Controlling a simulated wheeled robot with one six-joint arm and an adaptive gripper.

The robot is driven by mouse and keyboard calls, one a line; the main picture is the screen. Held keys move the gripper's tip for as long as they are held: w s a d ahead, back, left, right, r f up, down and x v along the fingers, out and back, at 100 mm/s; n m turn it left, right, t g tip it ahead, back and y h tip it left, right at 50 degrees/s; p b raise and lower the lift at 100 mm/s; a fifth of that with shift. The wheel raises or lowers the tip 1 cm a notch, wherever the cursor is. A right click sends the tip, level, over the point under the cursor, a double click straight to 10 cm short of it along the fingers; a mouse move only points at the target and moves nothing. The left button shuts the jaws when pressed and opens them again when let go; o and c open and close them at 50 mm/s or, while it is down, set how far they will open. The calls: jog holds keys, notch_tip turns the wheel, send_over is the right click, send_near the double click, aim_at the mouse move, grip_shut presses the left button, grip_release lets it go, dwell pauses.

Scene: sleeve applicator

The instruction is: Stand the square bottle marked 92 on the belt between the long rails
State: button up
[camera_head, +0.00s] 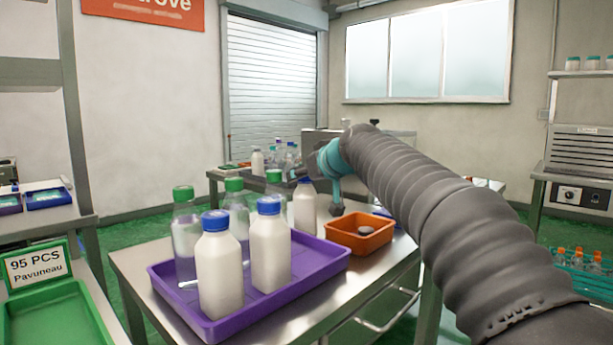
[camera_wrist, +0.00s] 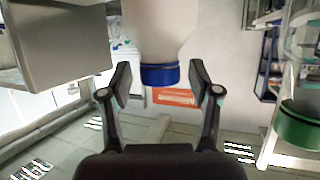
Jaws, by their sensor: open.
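In the wrist view my gripper (camera_wrist: 160,82) is open, its two dark fingers spread on either side of a blue cap. The cap belongs to a white bottle (camera_wrist: 158,28), which appears cap-down in this picture; its body runs out of the top. I cannot tell whether the fingers touch it. In the head view a white bottle (camera_head: 305,208) with a blue cap stands near my teal wrist; the fingers do not show clearly there. Two more white, blue-capped bottles (camera_head: 219,270) (camera_head: 271,255) stand in front. No 92 mark is readable, and I cannot make out the belt or rails.
A purple tray (camera_head: 225,325) on a steel table holds the bottles, including clear green-capped ones (camera_head: 187,240). An orange bin (camera_head: 362,242) with a grey round item sits to its right. A green tray (camera_head: 55,325) is at left. A table with small bottles stands behind.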

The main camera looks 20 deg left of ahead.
jog(key=shift+r, duration=0.2)
jog(key=b+v, duration=0.1)
jog(key=v, duration=1.1)
jog(key=shift+b, duration=0.35)
